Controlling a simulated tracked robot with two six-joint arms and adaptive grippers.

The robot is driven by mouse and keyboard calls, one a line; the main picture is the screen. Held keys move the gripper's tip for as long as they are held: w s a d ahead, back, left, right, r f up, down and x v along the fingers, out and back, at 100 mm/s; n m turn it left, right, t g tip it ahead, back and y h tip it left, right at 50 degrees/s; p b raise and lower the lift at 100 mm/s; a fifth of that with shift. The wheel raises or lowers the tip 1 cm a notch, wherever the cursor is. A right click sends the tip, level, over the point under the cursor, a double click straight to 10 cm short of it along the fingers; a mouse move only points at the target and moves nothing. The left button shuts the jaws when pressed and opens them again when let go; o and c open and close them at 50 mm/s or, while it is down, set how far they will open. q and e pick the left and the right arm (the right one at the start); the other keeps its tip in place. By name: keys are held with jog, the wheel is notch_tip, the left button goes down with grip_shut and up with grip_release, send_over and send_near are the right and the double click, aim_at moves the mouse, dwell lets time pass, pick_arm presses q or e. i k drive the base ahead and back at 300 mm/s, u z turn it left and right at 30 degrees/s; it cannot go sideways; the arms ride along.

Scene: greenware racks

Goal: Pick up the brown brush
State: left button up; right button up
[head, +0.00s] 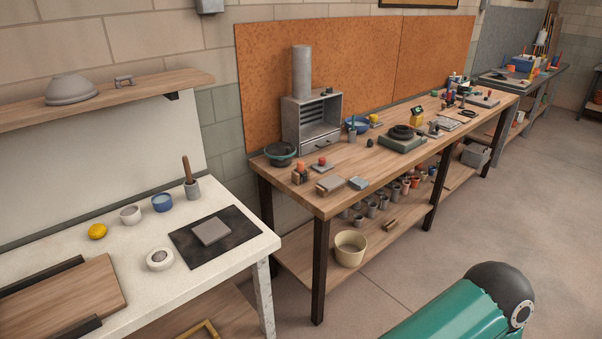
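A brown handle (187,168) stands nearly upright in a small grey cup (193,189) on the white table at the left. It looks like the brown brush, but its lower end is hidden inside the cup. The cup stands near the table's back right corner, behind a dark mat (186,237). Neither of my grippers is in view. A teal and black part at the lower right looks like one of my arm links.
The white table (235,258) also holds a blue cup (162,203), two whitish bowls, a yellow lump (97,231) and a wooden board (62,302). A shelf (130,92) hangs above. A long wooden bench (325,205) stands to the right. Open floor (480,215) lies right of it.

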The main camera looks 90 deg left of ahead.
aim_at(186, 159)
jog(key=z, duration=0.1)
jog(key=i, duration=1.7)
jog(key=u, duration=2.1)
jog(key=i, duration=0.25)
jog(key=u, duration=2.3)
jog(key=i, duration=1.05)
jog(key=z, duration=0.55)
